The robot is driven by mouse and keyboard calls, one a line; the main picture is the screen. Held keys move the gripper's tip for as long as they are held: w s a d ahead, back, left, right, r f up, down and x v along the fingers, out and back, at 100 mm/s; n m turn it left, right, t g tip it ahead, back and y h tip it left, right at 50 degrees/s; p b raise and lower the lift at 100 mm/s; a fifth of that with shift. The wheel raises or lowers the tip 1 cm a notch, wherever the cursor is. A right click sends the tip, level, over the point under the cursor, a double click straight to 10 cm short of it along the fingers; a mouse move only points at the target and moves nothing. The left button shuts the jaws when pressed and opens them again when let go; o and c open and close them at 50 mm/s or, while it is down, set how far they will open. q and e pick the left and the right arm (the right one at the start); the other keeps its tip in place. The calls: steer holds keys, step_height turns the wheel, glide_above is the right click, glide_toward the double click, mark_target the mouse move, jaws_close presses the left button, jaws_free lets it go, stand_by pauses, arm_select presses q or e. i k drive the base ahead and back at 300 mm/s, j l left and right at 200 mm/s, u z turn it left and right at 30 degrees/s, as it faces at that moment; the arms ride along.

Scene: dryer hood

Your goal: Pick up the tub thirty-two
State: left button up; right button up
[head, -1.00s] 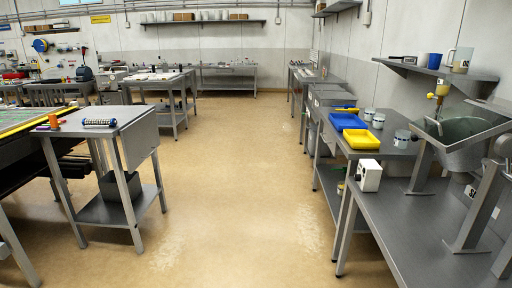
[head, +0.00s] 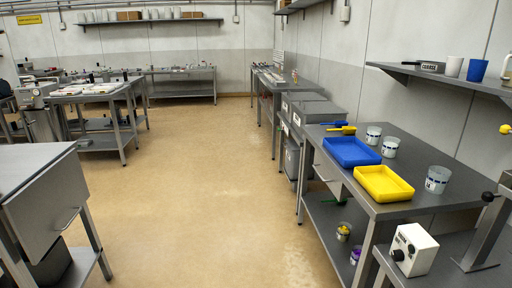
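Several pale tubs with dark bands or marks are in the head view. One tub (head: 373,135) stands at the back of the right-hand steel table, a second tub (head: 390,147) is just in front of it, and a third tub (head: 437,180) stands nearer, right of the yellow tray. Two more containers with coloured contents, one with yellow (head: 343,232) and one with purple (head: 355,256), are on the lower shelf. The markings are too small to read, so I cannot tell which is tub thirty-two. Neither of my grippers is in view.
A blue tray (head: 350,152) and a yellow tray (head: 384,184) lie on the right-hand table (head: 432,207). A white control box (head: 413,250) stands nearer. A wall shelf (head: 440,78) holds cups. A steel cabinet (head: 45,205) is at left. The floor (head: 200,180) between is clear.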

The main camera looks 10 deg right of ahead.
mark_target(390, 145)
steer(key=i+j+z, duration=0.1)
steer(key=i+z, duration=0.3)
steer(key=i+j+z, duration=0.15)
steer(key=z, duration=0.25)
steer(key=i+j+z, duration=0.25)
steer(key=z, duration=0.2)
steer(key=i+j+z, duration=0.25)
steer(key=z, duration=0.15)
steer(key=i+j+z, duration=0.15)
steer(key=j+z, duration=0.25)
steer(key=j, duration=0.1)
